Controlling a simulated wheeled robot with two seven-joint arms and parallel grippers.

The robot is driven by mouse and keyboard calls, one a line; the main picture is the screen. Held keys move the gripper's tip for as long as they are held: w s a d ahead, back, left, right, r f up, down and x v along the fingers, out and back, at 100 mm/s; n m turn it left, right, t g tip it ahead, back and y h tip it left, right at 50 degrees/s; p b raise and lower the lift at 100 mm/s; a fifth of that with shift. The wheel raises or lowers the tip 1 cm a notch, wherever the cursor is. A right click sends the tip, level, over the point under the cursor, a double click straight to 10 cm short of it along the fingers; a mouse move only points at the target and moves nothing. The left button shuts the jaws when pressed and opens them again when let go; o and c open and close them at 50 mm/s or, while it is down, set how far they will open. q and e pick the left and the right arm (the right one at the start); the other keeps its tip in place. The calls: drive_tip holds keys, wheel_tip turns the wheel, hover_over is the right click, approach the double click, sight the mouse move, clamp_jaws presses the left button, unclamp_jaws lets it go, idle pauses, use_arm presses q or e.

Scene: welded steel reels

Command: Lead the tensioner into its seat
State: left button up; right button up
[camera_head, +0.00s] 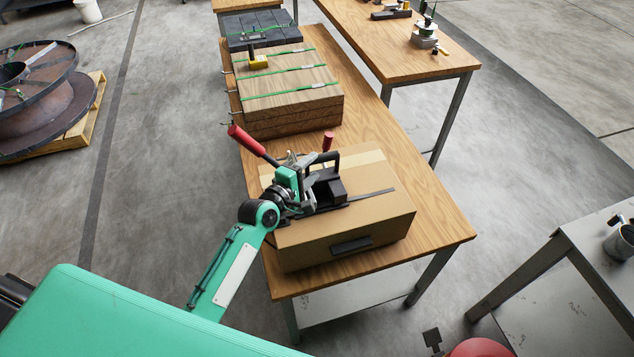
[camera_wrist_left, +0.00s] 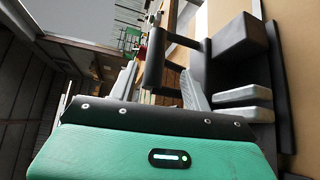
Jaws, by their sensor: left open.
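A black and grey strapping tool, which looks like the tensioner (camera_head: 326,186), sits on top of a cardboard box (camera_head: 350,232) on the wooden bench. A long red-tipped lever (camera_head: 246,140) rises to its left and a shorter red grip (camera_head: 328,141) stands behind it. My left gripper (camera_head: 297,190) is open at the tool's left side; in the head view it overlaps the tool, and contact cannot be told. In the left wrist view the tool's black frame (camera_wrist_left: 240,38) fills the upper right, close to the fingers. A seat cannot be made out. My right gripper is not in view.
A dark flat strap (camera_head: 372,194) runs across the box top. Behind it lie strapped wooden boards (camera_head: 290,85) with a small yellow tool (camera_head: 259,62). A second bench (camera_head: 400,55) stands behind right, a grey table (camera_head: 590,255) right, a reel (camera_head: 40,100) left.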

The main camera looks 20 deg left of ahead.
sight(317, 161)
use_arm(q)
drive_tip(key=p+x, duration=0.1)
drive_tip(key=x, duration=0.1)
drive_tip(key=r+p+x, duration=0.1)
drive_tip(key=x, duration=0.1)
drive_tip(key=shift+w+d, duration=0.15)
drive_tip(key=shift+d, duration=0.1)
drive_tip(key=shift+w+d+f, duration=0.1)
drive_tip(key=shift+w+f, duration=0.05)
drive_tip(key=shift+w, duration=0.1)
clamp_jaws()
idle(0.9)
